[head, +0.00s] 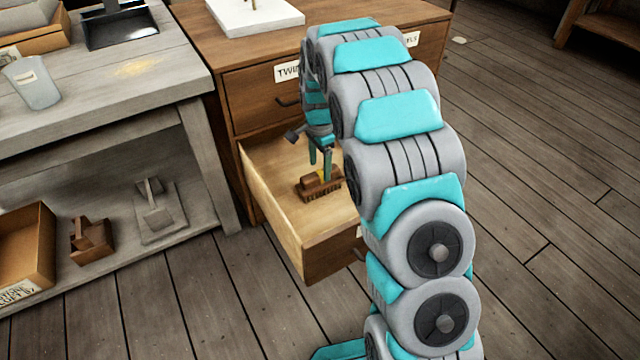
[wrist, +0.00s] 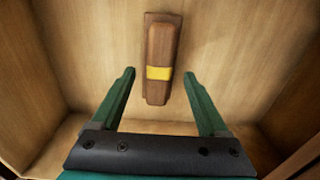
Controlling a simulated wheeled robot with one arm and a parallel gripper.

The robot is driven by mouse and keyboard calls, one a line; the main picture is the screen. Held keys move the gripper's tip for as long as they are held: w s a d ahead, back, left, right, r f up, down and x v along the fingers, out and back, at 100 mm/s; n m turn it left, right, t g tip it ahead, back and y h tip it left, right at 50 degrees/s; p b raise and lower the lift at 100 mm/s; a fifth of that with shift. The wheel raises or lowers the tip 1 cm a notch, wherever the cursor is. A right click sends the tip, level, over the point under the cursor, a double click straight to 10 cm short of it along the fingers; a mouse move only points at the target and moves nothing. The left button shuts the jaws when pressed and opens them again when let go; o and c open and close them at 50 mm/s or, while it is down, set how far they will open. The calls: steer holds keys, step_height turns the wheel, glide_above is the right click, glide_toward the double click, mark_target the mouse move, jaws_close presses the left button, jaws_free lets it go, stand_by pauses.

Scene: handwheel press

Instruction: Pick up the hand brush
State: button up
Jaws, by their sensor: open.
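The hand brush (wrist: 158,92) is brown wood with a yellow band across its handle. It lies on the floor of an open drawer (head: 268,196), and it also shows in the head view (head: 318,188). In the wrist view my gripper (wrist: 159,75) points down into the drawer with its two green fingers apart, one on each side of the lower part of the brush. It is open and holds nothing. In the head view my gripper (head: 320,164) is right above the brush. I cannot tell the exact height gap.
The drawer walls stand close around my gripper. The drawer belongs to a wooden cabinet (head: 240,104) with a white board (head: 254,14) on top. A grey workbench (head: 160,95) stands at left, with a cup and dustpan. Wooden floor is clear at right.

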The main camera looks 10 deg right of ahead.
mark_target(320, 172)
step_height(320, 172, down, 4)
steer(key=shift+r, duration=0.15)
steer(key=shift+c, duration=0.4)
jaws_close()
